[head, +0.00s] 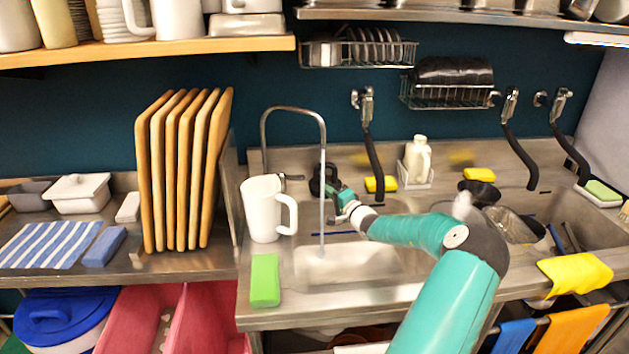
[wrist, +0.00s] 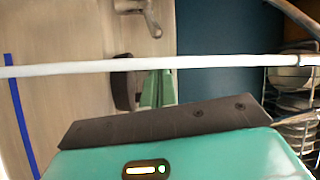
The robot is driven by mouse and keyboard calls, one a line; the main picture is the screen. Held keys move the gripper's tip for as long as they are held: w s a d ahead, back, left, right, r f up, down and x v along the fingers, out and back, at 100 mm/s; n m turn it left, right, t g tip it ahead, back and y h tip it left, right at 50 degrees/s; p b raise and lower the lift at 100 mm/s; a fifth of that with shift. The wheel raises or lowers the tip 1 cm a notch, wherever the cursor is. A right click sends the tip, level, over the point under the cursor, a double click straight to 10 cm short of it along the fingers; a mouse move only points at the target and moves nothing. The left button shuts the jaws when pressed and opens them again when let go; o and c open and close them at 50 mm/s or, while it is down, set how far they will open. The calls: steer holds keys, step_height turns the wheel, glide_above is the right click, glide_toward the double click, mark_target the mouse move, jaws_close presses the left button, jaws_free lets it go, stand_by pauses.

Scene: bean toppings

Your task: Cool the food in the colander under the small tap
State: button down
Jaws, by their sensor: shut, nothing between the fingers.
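The small tap (head: 293,109) is a thin gooseneck over the left sink basin (head: 350,265). A thin pale stream (head: 322,225) falls from its spout into the basin; it also crosses the wrist view (wrist: 200,64) as a white band. My gripper (head: 328,190) is shut and empty behind the stream, close to the tap's base. In the wrist view its tip (wrist: 138,88) is near a metal tap fitting (wrist: 143,14), apart from it. A metal vessel (head: 515,225) stands in the right basin, partly behind my arm; I cannot tell whether it is the colander. No food is clearly visible.
A white pitcher (head: 262,208) stands left of the basin, with a green sponge (head: 265,280) in front. Upright cutting boards (head: 185,170) stand further left. A soap bottle (head: 417,158) and yellow sponge (head: 381,184) are behind my arm.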

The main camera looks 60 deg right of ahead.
steer(key=x, duration=0.9)
steer(key=shift+w, duration=0.35)
